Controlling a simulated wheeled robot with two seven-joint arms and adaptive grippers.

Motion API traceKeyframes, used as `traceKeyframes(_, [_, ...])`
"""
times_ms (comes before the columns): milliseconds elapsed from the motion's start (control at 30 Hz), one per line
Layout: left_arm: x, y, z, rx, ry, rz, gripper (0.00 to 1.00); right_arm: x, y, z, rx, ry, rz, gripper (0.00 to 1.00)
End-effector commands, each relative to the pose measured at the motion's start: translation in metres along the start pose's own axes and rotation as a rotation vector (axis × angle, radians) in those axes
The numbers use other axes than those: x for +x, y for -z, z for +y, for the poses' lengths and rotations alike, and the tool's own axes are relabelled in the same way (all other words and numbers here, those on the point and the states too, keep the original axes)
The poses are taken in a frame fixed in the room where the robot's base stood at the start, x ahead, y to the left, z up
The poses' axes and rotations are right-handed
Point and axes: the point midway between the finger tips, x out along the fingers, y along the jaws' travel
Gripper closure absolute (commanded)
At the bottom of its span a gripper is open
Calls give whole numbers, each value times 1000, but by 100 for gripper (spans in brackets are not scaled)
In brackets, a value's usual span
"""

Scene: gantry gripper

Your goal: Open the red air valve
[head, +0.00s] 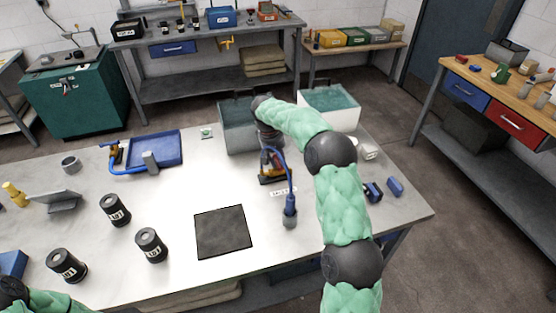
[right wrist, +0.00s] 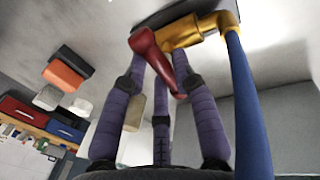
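The red valve lever (right wrist: 158,62) shows in the right wrist view, joined to a brass fitting (right wrist: 195,32) with a blue hose (right wrist: 245,100) running down from it. My right gripper (right wrist: 160,70) has its straight purple fingers spread around the lever, one on each side and one behind. It looks open; the fingertips are partly hidden behind the lever and fitting. In the head view my right gripper (head: 268,150) points down over the valve assembly (head: 271,178) at the table's middle, and the lever is mostly hidden. My left gripper is out of view; only part of the left arm shows at lower left.
A grey bin (head: 237,130) and a white bin (head: 330,105) stand behind the valve. A blue tray (head: 155,148) stands at the left. Small blue parts (head: 394,186) lie at right.

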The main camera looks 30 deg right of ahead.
Motion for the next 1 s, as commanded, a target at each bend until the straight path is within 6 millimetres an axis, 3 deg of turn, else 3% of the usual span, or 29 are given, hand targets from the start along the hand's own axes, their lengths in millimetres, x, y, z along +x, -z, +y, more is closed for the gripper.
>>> traceKeyframes(67, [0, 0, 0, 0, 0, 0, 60, 0, 0, 0, 0, 0, 0, 100])
traceKeyframes(533, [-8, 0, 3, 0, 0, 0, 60, -1, 0, 0, -72, 0, 12, 100])
traceKeyframes(1000, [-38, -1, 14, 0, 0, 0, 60, -3, 0, 0, -453, 0, 88, 100])
